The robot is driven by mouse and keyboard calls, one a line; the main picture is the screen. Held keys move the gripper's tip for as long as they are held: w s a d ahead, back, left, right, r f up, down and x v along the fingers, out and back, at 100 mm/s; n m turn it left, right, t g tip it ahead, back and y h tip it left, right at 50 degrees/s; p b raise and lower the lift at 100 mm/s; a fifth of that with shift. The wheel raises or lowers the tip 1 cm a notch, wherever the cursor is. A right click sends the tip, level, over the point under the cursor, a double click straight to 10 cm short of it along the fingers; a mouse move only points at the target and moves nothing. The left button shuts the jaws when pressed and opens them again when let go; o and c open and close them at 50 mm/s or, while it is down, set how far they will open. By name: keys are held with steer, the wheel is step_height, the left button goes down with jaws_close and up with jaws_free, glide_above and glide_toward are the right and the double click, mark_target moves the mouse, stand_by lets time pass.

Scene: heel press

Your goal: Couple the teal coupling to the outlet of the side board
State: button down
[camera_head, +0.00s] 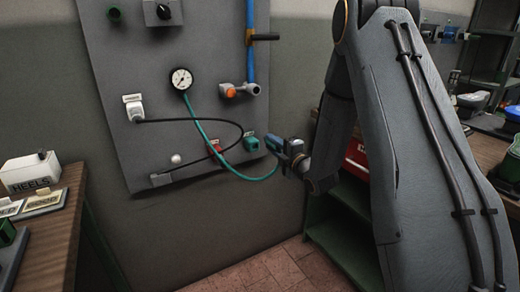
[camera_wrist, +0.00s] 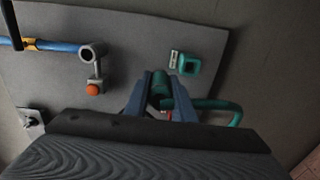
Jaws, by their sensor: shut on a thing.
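My gripper (camera_head: 277,145) is beside the lower right of the grey side board (camera_head: 130,70). In the wrist view my gripper (camera_wrist: 170,88) has its blue fingers shut on the teal coupling (camera_wrist: 181,99). The teal hose (camera_head: 205,134) loops from the coupling up to the round gauge. In the head view the coupling is mostly hidden at my fingers. The grey outlet (camera_head: 248,89), with an orange knob, is on the board's right side, above and left of my gripper. It also shows in the wrist view (camera_wrist: 91,52), apart from the coupling.
A teal holder (camera_head: 249,143) is on the board close to my gripper. A black cable (camera_head: 200,121) loops across the board from a white plug. A blue pipe (camera_head: 250,62) runs down to the outlet. Benches stand at left and right.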

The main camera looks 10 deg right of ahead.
step_height(320, 180, up, 17)
steer(key=p, duration=0.8)
steer(key=shift+f, duration=0.2)
stand_by(0.7)
steer(key=shift+w, duration=0.1)
steer(key=shift+b+x, duration=1.25)
steer(key=shift+x, duration=1.15)
steer(key=shift+b, duration=0.7)
stand_by(0.8)
steer(key=shift+b+x, duration=0.75)
steer(key=shift+x, duration=0.6)
